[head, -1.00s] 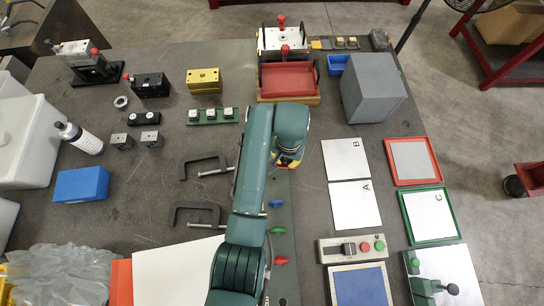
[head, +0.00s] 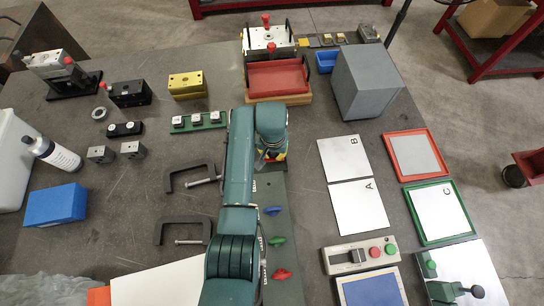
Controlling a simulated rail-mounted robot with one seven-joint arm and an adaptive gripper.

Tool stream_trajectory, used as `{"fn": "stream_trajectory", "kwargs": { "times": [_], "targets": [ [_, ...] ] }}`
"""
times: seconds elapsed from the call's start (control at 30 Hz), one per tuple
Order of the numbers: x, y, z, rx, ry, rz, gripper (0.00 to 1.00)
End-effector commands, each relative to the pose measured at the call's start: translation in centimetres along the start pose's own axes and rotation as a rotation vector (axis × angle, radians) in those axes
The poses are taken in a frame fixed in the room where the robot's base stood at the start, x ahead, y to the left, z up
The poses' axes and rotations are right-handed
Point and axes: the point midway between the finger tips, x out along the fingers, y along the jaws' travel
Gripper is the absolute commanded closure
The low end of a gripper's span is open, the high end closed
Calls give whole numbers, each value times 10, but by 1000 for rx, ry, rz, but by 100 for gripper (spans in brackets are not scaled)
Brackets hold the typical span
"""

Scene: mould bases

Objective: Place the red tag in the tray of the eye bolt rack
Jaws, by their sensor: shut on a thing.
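My gripper (head: 269,167) points down over the dark table, near the far end of a green strip (head: 288,293). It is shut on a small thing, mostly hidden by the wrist. A small patch of red beside yellow shows there, probably the red tag. A red tray (head: 278,76) on a wooden base lies beyond the gripper, in front of a silver block with a red knob (head: 269,44). I cannot tell whether this is the eye bolt rack's tray. Blue, green and red wing-shaped pieces (head: 281,274) line the strip.
Two dark clamps (head: 190,180) lie left of my arm. White plates B (head: 344,157) and A (head: 358,206) lie to the right. A grey box (head: 372,82) stands right of the red tray. A green holder (head: 199,122) and yellow block (head: 187,85) stand left of the tray.

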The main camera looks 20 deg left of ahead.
Motion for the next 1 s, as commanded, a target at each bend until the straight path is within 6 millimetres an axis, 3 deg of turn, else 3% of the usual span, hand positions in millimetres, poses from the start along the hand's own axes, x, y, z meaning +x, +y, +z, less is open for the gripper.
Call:
{"fn": "stream_trajectory", "kwargs": {
  "times": [0.13, 0.5, 0.53, 0.63, 1.0],
  "targets": [
    [24, 0, 3, 0, -3, 0, 100],
    [30, 0, 3, 0, -2, 0, 100],
    [29, 0, 3, 0, -2, 0, 82],
    [29, 0, 3, 0, -2, 0, 64],
    [20, 0, 2, 0, 0, 0, 64]
  ]
}}
